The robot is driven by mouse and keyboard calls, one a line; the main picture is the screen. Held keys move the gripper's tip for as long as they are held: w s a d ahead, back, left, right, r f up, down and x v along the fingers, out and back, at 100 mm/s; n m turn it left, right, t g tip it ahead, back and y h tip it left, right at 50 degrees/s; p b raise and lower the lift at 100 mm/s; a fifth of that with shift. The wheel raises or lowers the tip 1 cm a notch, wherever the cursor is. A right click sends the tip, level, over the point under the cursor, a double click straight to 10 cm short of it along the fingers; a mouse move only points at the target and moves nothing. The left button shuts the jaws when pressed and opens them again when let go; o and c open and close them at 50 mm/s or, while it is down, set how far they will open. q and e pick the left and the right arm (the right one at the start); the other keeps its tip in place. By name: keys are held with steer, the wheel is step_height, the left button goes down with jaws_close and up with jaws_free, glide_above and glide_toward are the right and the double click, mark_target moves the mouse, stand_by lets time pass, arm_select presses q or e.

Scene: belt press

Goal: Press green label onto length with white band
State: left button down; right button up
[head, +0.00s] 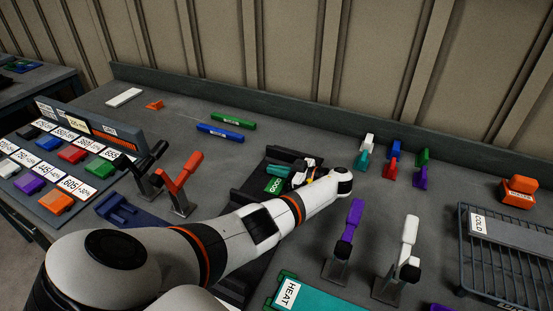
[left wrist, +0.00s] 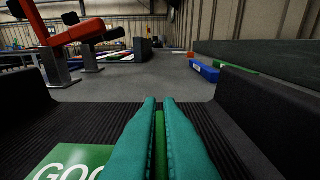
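My left gripper (left wrist: 160,105) reaches over a dark ribbed bed with raised side walls (left wrist: 60,112). Its teal fingers are close together, with a narrow green strip (left wrist: 160,145) between them. The strip appears pinched, and its lower part is out of view. In the head view, the left gripper (head: 280,170) is at the bed, partly hidden by its own wrist. A green plate marked GOOD (head: 273,185) lies beside the fingers; it also shows in the left wrist view (left wrist: 70,162). I cannot pick out a length with a white band. The right gripper is not in view.
Green (head: 234,120) and blue (head: 220,132) bars lie behind the bed. Black and red levers (head: 180,180) stand left; purple (head: 347,235) and white (head: 405,250) levers stand right. A teal HEAT plate (head: 325,299) lies in front, and a COLD rack (head: 510,245) is right.

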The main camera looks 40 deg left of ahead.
arm_select(q)
steer(key=c, duration=1.5)
jaws_free()
steer(key=shift+f, duration=0.1)
steer(key=shift+c, duration=0.2)
steer(key=shift+d, duration=0.1)
steer(key=shift+w+d, duration=0.15)
steer(key=shift+d, duration=0.15)
steer(key=b+v, duration=0.2)
steer(key=v, duration=0.3)
steer(key=shift+w+d, duration=0.1)
steer(key=shift+d, duration=0.15)
steer(key=shift+w+d+r, duration=0.15)
steer(key=shift+d+r, duration=0.1)
steer(key=shift+d, duration=0.3)
steer(key=shift+d, duration=0.15)
